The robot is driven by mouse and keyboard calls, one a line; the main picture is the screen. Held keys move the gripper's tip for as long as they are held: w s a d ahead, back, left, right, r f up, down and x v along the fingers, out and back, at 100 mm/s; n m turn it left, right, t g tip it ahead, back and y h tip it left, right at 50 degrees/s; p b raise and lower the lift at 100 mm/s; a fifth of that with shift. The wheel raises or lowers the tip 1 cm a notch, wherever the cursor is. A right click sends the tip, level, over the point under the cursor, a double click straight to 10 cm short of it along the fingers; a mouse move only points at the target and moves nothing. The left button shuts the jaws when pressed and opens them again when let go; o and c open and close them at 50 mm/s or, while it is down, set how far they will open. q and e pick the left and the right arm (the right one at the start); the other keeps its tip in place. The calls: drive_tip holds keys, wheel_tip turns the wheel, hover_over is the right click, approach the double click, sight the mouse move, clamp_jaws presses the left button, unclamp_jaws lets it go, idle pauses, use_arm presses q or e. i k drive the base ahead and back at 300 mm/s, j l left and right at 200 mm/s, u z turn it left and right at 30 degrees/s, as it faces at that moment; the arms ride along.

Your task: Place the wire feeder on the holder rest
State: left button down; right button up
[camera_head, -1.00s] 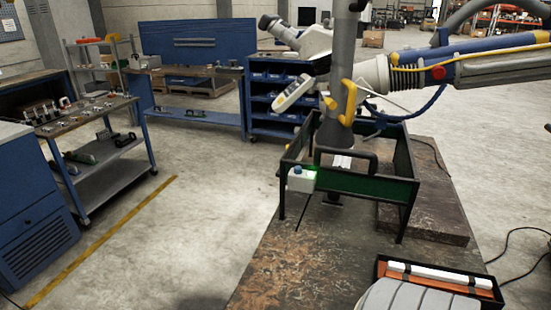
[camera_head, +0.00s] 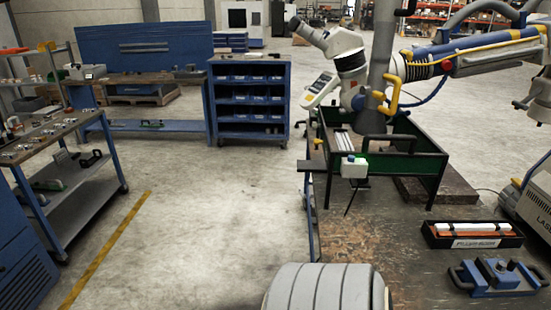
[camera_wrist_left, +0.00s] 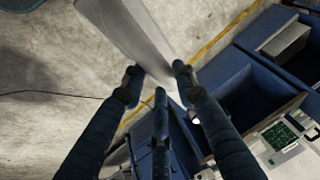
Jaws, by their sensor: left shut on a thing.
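In the left wrist view my left gripper (camera_wrist_left: 158,78) has its dark fingers closed on a pale grey, flat, tapering piece (camera_wrist_left: 128,27) that extends beyond the top edge. I cannot tell whether this piece is the wire feeder. The left gripper is not visible in the head view, and my right gripper is in neither view. No part is clearly recognisable as the holder rest. A dark green open frame (camera_head: 411,164) stands on the worn table (camera_head: 385,232), with a small white box (camera_head: 354,169) on its near side.
A microscope (camera_head: 341,47) on a thick column stands above the frame. An open black case (camera_head: 471,235) with white and orange rods and a blue handled device (camera_head: 494,276) lie at the right of the table. A blue shelf cabinet (camera_head: 248,98) stands behind.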

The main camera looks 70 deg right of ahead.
sight(309, 164)
drive_tip(key=i+z, duration=0.8)
drive_tip(key=i+j+z, duration=0.2)
drive_tip(key=z, duration=0.15)
drive_tip(key=i+z, duration=0.2)
drive_tip(key=z, duration=0.2)
drive_tip(key=i+z, duration=0.15)
drive_tip(key=z, duration=0.25)
drive_tip(key=i+j+z, duration=0.15)
drive_tip(key=z, duration=0.25)
drive_tip(key=i+j+z, duration=0.15)
drive_tip(key=z, duration=0.25)
drive_tip(key=i+j+z, duration=0.15)
drive_tip(key=z, duration=0.25)
drive_tip(key=i+j+z, duration=0.2)
drive_tip(key=z, duration=0.2)
drive_tip(key=i+j+z, duration=0.2)
drive_tip(key=z, duration=0.2)
drive_tip(key=i+j+z, duration=0.1)
drive_tip(key=j+z, duration=0.3)
drive_tip(key=i+j+z, duration=0.2)
drive_tip(key=j, duration=0.2)
drive_tip(key=j+z, duration=0.25)
drive_tip(key=j, duration=0.2)
drive_tip(key=i, duration=0.05)
